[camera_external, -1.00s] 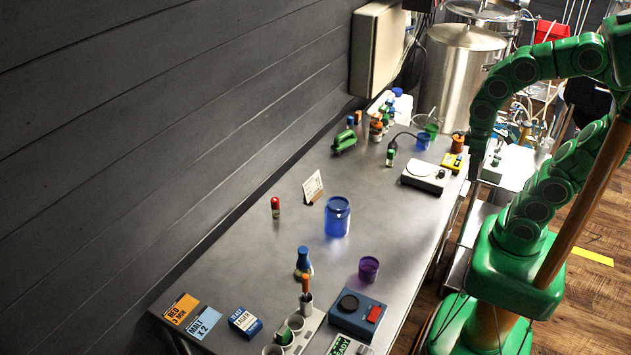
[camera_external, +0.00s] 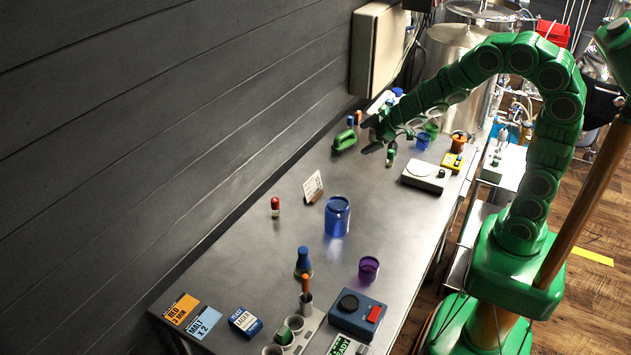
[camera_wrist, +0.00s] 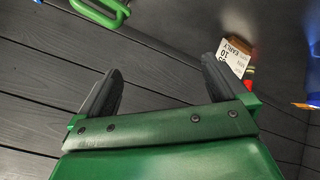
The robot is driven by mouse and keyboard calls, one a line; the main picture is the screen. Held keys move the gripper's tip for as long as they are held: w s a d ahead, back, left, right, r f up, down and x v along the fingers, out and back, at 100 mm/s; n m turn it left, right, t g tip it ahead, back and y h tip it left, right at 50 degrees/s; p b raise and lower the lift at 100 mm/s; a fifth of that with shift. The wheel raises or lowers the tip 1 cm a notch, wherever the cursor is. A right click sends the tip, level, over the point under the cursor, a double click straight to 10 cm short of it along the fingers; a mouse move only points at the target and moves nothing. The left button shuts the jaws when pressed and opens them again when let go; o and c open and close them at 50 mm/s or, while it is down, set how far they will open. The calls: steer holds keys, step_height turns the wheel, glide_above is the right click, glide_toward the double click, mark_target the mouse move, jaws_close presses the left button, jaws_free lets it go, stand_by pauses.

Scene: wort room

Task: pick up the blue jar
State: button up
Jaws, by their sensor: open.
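The blue jar (camera_external: 337,216) stands upright near the middle of the steel table, a translucent blue vessel with a lid. My gripper (camera_external: 377,138) is above the far half of the table, up and to the right of the jar in the picture, and apart from it. In the wrist view my gripper (camera_wrist: 155,85) has its two dark fingers spread with nothing between them. A blue edge (camera_wrist: 312,103) at the right border of the wrist view may be the jar; I cannot tell.
A small card (camera_external: 313,187) and a red-capped vial (camera_external: 275,207) stand left of the jar. A purple cup (camera_external: 369,269) and a blue flask (camera_external: 303,262) stand nearer. A green clamp-like object (camera_external: 344,140) and a scale (camera_external: 426,176) are farther back. The table around the jar is clear.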

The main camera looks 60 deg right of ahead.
steer(key=w+a+f+n+y, duration=0.2)
steer(key=a+f+y, duration=0.1)
steer(key=a, duration=0.2)
steer(key=n+g+y, duration=0.5)
steer(key=y, duration=0.5)
glide_toward(329, 224)
steer(key=shift+x, duration=3.05)
steer(key=shift+w+d+f, duration=0.1)
steer(key=shift+w+f, duration=0.05)
steer(key=shift+f, duration=0.05)
steer(key=shift+c, duration=0.3)
steer(key=c, duration=1)
